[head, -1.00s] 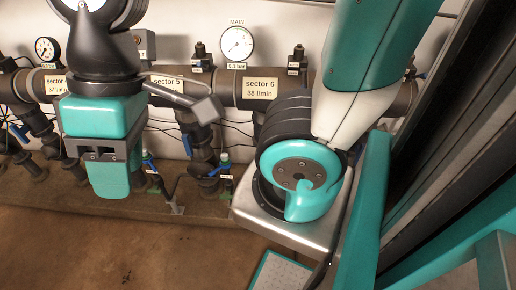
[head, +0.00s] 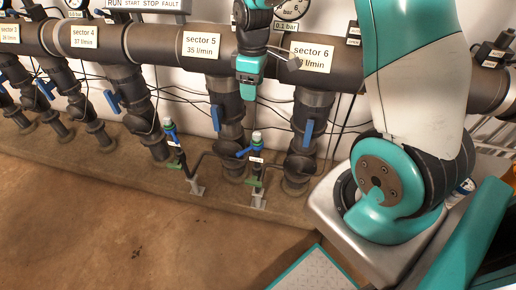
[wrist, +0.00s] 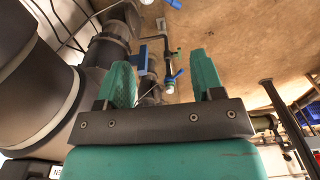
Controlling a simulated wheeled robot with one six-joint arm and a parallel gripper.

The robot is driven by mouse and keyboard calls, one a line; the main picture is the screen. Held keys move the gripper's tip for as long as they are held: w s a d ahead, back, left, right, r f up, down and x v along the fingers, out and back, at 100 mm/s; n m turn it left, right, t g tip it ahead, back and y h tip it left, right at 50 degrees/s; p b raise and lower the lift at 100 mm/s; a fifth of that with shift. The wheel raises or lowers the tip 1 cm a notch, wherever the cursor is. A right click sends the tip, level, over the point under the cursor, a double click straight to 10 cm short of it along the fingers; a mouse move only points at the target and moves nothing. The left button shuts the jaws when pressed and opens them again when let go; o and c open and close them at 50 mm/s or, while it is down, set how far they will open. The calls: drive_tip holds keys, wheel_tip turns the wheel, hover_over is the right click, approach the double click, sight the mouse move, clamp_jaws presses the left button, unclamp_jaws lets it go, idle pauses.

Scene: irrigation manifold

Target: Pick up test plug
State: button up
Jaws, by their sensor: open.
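My gripper (head: 248,92) hangs in front of the big dark pipe, between the sector 5 and sector 6 labels. In the wrist view its two teal fingers (wrist: 161,62) stand wide apart with nothing between them touching. Two thin risers with blue levers and pale caps stand low in front of the pipes: a left one (head: 169,126) and a right one (head: 256,139). Both are below my gripper and apart from it. A pale cap with a blue lever shows between the fingers in the wrist view (wrist: 170,88), farther off. I cannot tell which part is the test plug.
The thick horizontal pipe (head: 150,42) and several vertical pipes with blue handles stand behind the risers. Black cables hang along the wall. A concrete ledge (head: 130,165) carries the pipes. The brown floor (head: 90,230) in front is clear.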

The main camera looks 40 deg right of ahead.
wheel_tip(320, 180, down, 4)
drive_tip(key=d+r, duration=0.1)
drive_tip(key=d, duration=0.1)
drive_tip(key=b, duration=0.2)
hover_over(257, 134)
drive_tip(key=f, duration=1)
drive_tip(key=shift+s+a+f, duration=0.1)
drive_tip(key=shift+s+f, duration=0.1)
drive_tip(key=shift+s, duration=0.05)
drive_tip(key=shift+w+f, duration=0.2)
drive_tip(key=shift+f, duration=2.85)
drive_tip(key=c, duration=1)
